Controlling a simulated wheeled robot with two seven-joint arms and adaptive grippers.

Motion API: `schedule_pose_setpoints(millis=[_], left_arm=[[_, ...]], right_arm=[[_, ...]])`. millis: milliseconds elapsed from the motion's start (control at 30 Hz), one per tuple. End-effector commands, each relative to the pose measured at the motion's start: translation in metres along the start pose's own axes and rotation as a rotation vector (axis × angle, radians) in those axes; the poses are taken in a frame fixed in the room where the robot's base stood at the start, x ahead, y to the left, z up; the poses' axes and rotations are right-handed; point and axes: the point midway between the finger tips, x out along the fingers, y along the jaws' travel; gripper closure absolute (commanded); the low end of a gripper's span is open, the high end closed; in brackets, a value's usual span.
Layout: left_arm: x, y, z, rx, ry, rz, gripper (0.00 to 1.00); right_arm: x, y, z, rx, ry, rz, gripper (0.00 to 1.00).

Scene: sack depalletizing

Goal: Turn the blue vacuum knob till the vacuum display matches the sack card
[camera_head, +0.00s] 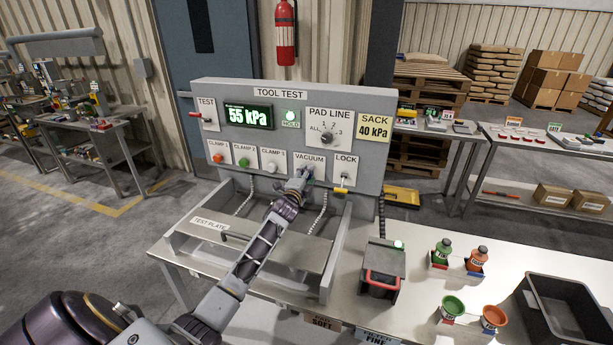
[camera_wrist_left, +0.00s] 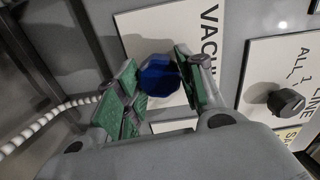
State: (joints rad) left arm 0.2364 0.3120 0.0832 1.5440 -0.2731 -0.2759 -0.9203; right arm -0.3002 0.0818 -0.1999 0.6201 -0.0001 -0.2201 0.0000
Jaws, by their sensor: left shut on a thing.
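The vacuum display (camera_head: 249,115) on the grey tool-test panel reads 55 kPa in green. The yellow sack card (camera_head: 374,127) at the panel's right reads 40 kPa. My left gripper (camera_head: 304,175) is at the panel below the VACUUM label and mostly covers the knob there. In the left wrist view the dark blue vacuum knob (camera_wrist_left: 160,76) sits between the green-padded fingers of my left gripper (camera_wrist_left: 163,85), which is shut on it. The knob's pointer, if any, is not visible. My right gripper is not in view.
A pad line dial (camera_head: 327,138), a lit HOLD light (camera_head: 291,115) and a lock switch (camera_head: 345,177) are near the knob. Clamp buttons (camera_head: 244,162) line the panel's left. Bottles (camera_head: 443,247), cups and a dark bin (camera_head: 570,305) stand on the table's right.

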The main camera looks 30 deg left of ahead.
Motion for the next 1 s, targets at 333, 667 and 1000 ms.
schedule_pose_setpoints(millis=[333, 667, 1000], left_arm=[[0.0, 0.0, 0.0, -0.332, -0.002, 0.003, 0.86], [0.0, 0.001, 0.0, -0.6, -0.002, 0.004, 0.86], [0.0, 0.001, 0.001, -0.729, -0.002, 0.004, 0.86]], right_arm=[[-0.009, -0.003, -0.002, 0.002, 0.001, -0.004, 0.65], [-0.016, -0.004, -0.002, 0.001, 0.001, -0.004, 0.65], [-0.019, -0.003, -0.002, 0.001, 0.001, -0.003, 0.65]])
